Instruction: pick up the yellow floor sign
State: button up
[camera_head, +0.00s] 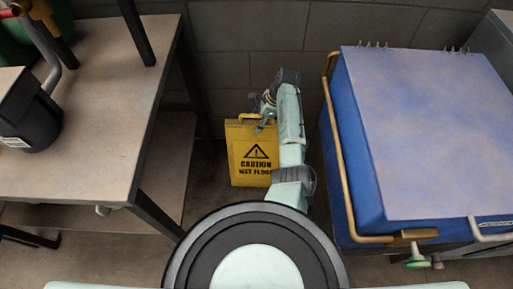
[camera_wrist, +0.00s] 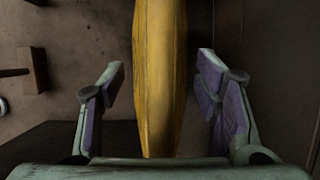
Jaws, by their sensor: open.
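The yellow floor sign (camera_head: 253,158) with the caution text stands upright on the floor by the back wall, between the table and the blue chest. My gripper (camera_head: 264,116) is at the sign's top edge in the head view, partly hidden by my own arm. In the wrist view the sign's narrow yellow edge (camera_wrist: 160,70) runs down the middle. My gripper's two fingers (camera_wrist: 160,95) are open, one on each side of it, with a visible gap on both sides.
A table (camera_head: 95,100) with a lower shelf stands at the left, with a black container (camera_head: 28,115) on it. A large blue chest (camera_head: 350,150) with a brass-coloured rail is close on the right. The block wall (camera_head: 230,45) is right behind the sign. Floor room here is narrow.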

jog(key=shift+x, duration=0.85)
grip_shut()
jog(key=shift+r, duration=0.1)
dwell(0.4)
